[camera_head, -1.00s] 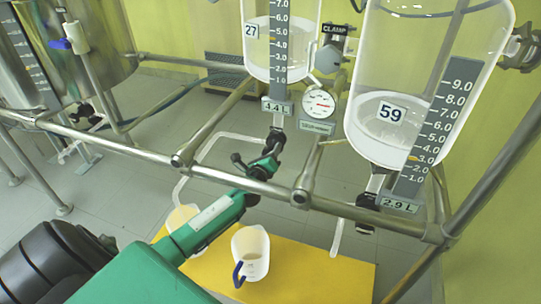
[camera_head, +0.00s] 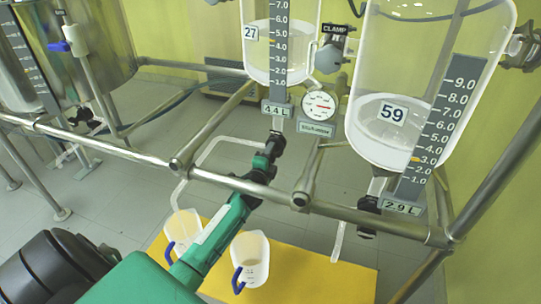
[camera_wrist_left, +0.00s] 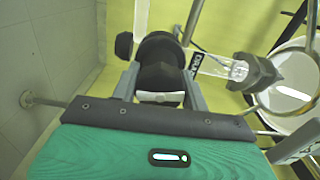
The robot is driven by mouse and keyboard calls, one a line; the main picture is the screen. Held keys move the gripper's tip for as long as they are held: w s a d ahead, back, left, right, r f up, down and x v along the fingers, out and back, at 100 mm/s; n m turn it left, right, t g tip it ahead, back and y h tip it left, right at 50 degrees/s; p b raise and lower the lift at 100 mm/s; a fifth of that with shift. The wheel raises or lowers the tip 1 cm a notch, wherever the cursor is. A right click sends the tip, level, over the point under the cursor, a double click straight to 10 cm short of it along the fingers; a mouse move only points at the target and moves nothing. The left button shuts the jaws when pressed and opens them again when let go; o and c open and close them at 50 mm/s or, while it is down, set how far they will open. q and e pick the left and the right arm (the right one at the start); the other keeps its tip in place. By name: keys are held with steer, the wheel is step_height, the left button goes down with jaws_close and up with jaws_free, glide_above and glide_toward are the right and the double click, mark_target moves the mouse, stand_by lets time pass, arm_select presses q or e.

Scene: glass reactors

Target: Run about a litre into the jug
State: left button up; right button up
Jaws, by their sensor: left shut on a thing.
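Vessel 27 (camera_head: 283,40) is clear glass with a graduated scale and a 4.4 L display (camera_head: 277,109). My left gripper (camera_head: 262,172) is at the dark valve (camera_head: 272,148) below it. In the left wrist view its fingers are shut on a black valve handle (camera_wrist_left: 160,70). A clear outlet tube (camera_head: 213,145) bends left and down to the left jug (camera_head: 183,226), which is white with a blue handle. The right jug (camera_head: 251,252) looks alike. I cannot tell whether liquid runs or how full the jugs are. My right gripper is not in view.
Vessel 59 (camera_head: 385,125) with a 2.9 L display (camera_head: 401,206) hangs at the right, its tube (camera_head: 338,243) pointing down. Steel rails (camera_head: 95,148) cross in front of the vessels. A round gauge (camera_head: 318,106) sits between them. The jugs stand on a yellow platform (camera_head: 315,272).

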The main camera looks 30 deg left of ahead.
arm_select(q)
steer(key=shift+n, duration=1)
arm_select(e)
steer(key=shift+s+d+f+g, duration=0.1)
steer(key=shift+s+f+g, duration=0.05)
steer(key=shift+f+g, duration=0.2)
arm_select(q)
steer(key=shift+n, duration=0.3)
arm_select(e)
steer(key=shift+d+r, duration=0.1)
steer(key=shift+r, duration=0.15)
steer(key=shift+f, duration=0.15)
arm_select(q)
steer(key=o, duration=1)
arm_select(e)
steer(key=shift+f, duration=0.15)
arm_select(q)
steer(key=shift+s+d+p, duration=0.15)
steer(key=shift+s+p, duration=0.2)
steer(key=shift+s, duration=0.25)
steer(key=p+v, duration=0.1)
steer(key=v, duration=1.1)
steer(key=shift+s, duration=0.3)
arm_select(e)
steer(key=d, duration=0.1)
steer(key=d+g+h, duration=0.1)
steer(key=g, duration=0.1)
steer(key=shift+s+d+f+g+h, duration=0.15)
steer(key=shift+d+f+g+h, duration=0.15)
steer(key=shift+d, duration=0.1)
